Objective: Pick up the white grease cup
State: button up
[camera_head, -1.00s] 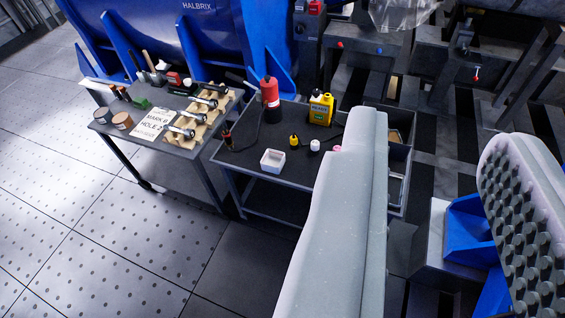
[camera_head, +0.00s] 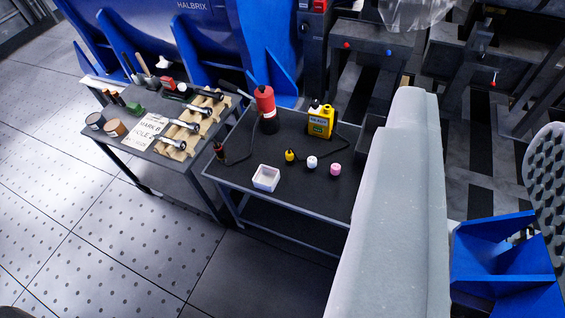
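The white grease cup (camera_head: 312,162) is a small white round piece. It stands on the dark top of the right-hand table (camera_head: 262,204), between a small yellow cup (camera_head: 290,155) and a pink one (camera_head: 335,169). My gripper (camera_head: 482,112) is open, with one pale grey finger near the middle right and one with a studded pad at the right edge. Nothing shows held between the fingers. The cup lies to the left of the nearer finger in the picture, apart from it.
A white square tray (camera_head: 266,178), a red cylinder (camera_head: 265,100) with a cable and a yellow jug (camera_head: 321,121) share the table. A second table (camera_head: 180,165) at left holds tools and a sign. A blue machine (camera_head: 205,45) stands behind. Open floor (camera_head: 95,240) lies front left.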

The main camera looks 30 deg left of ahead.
aim_at(266, 178)
jog(key=i, duration=1.2)
jog(key=u, duration=0.1)
